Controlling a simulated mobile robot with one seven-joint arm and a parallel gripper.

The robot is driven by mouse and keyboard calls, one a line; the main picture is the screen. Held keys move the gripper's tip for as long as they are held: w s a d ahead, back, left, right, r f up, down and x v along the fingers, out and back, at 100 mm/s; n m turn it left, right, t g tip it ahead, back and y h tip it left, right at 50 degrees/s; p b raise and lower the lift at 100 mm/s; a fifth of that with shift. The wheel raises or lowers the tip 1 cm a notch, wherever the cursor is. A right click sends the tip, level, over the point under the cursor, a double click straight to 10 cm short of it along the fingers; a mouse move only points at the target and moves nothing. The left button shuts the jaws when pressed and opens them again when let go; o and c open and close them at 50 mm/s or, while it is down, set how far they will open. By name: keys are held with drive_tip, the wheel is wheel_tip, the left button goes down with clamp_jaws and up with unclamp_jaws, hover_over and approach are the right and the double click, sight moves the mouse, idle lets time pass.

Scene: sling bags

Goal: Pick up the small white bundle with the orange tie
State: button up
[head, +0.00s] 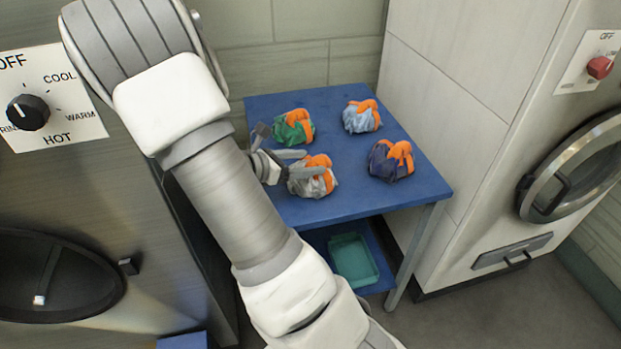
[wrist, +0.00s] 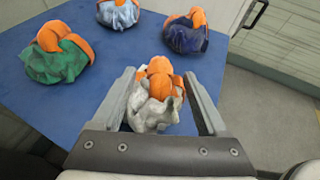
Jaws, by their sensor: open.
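The small white bundle with the orange tie (head: 312,184) sits on the blue table near its front left edge. It looks greyish white and crumpled, with an orange tie on top, and it also shows in the wrist view (wrist: 155,105). My gripper (head: 305,163) is open at the bundle, and in the wrist view its two fingers (wrist: 160,78) lie one on each side of it. A gap shows on the right; the left finger is close to the bundle. Whether either finger touches it, I cannot tell.
On the blue table (head: 345,200) stand a green bundle (head: 290,130), a light blue bundle (head: 358,119) and a dark navy bundle (head: 382,163), all with orange ties. A teal tray (head: 353,262) lies on the lower shelf. Laundry machines flank the table, one with a round door (head: 580,168).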

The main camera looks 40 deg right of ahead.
drive_tip(key=shift+x, duration=1.4)
drive_tip(key=shift+a+f, duration=0.1)
clamp_jaws()
